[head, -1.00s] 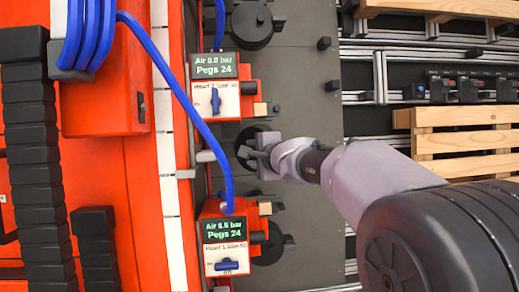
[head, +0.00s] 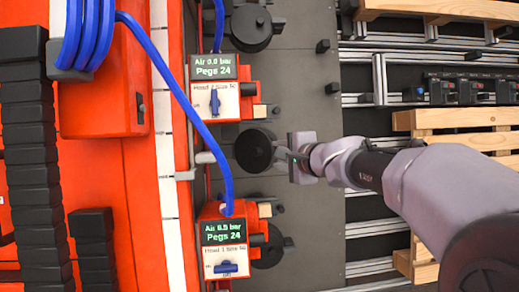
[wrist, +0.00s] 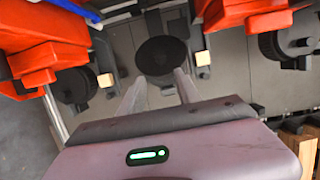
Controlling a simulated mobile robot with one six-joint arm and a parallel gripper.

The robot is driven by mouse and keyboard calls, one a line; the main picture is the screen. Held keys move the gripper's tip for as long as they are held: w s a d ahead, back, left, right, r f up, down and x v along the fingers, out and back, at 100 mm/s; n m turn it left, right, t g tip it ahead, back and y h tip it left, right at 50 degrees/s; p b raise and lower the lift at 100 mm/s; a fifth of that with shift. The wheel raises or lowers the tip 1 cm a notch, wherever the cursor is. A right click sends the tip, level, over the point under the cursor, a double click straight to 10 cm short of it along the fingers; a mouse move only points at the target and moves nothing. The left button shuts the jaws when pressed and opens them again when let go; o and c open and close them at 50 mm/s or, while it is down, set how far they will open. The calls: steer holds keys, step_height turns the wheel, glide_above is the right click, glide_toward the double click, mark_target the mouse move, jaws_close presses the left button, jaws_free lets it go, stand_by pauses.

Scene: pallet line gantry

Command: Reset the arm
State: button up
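My gripper (head: 287,160) is just right of a black round disc (head: 255,150) on the grey plate (head: 315,210), between the two orange head units. In the wrist view the two fingers of my gripper (wrist: 160,84) stand apart with nothing between them. The black disc also shows there (wrist: 162,55), beyond the fingertips. My arm reaches in from the lower right of the head view, over the plate's right edge. The gap between gripper and disc is hard to judge.
The upper orange unit (head: 256,88) reads Air 0.0 bar, Pegs 24; its blue knob is upright. The lower unit (head: 210,210) reads Air 6.5 bar, Pegs 24; its knob lies level. A blue hose (head: 180,90) hangs at left. Wooden pallets (head: 460,118) and rails stand right.

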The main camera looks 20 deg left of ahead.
steer(key=shift+d+r, duration=0.2)
steer(key=shift+d, duration=0.55)
steer(key=s+d+r+n+g+h, duration=0.1)
steer(key=s+d+r+n+h, duration=0.15)
steer(key=s+d, duration=1)
steer(key=s+d+f+n+h, duration=0.1)
steer(key=s+d+f, duration=0.2)
steer(key=s+d, duration=0.2)
steer(key=s+d+f+h, duration=0.2)
steer(key=s+d+f, duration=0.1)
steer(key=s+d, duration=0.3)
steer(key=s+d+f+n+g+h, duration=0.1)
steer(key=s+d+f+h, duration=0.1)
steer(key=s+d, duration=0.4)
steer(key=shift+s+d+f+n, duration=0.15)
steer(key=shift+s+f+n, duration=0.2)
steer(key=shift+s+f, duration=0.2)
